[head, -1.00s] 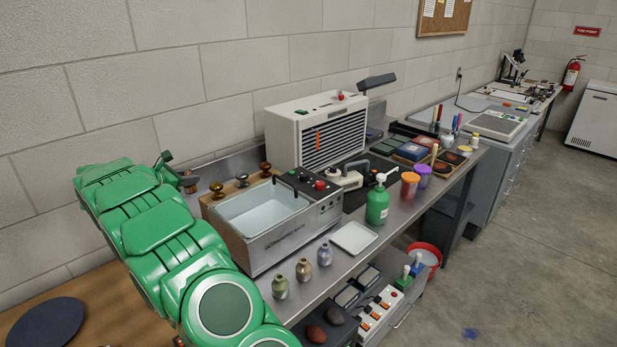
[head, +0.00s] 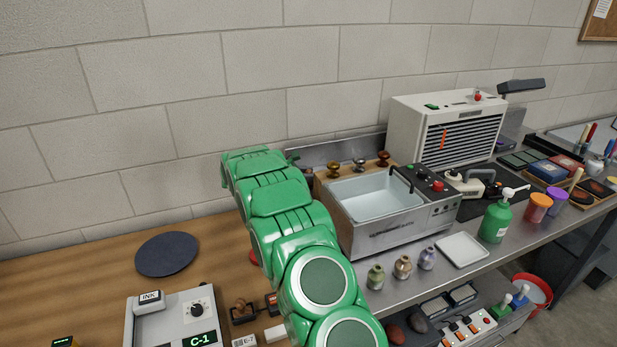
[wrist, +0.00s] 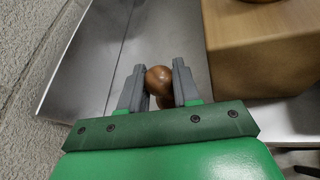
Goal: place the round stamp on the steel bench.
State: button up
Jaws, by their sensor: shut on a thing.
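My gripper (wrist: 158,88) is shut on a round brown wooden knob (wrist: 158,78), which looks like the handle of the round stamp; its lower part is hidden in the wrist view. In the head view my green arm reaches to the back of the bench and mostly hides the gripper. The steel bench (head: 450,273) runs to the right, with a raised back edge along the wall. In the wrist view bare steel (wrist: 185,28) shows beneath and beyond the fingers. I cannot tell whether the stamp touches it.
A wooden block (wrist: 265,60) stands close right of the gripper. In the head view a water basin (head: 375,200) with several knobs behind it is right of my arm. Small bottles (head: 402,267) and a white tray (head: 461,250) stand in front. A wooden table (head: 75,285) lies left.

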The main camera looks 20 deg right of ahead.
jog(key=shift+f, duration=0.35)
jog(key=shift+f, duration=0.1)
jog(key=o, duration=0.7)
jog(key=shift+o, duration=0.2)
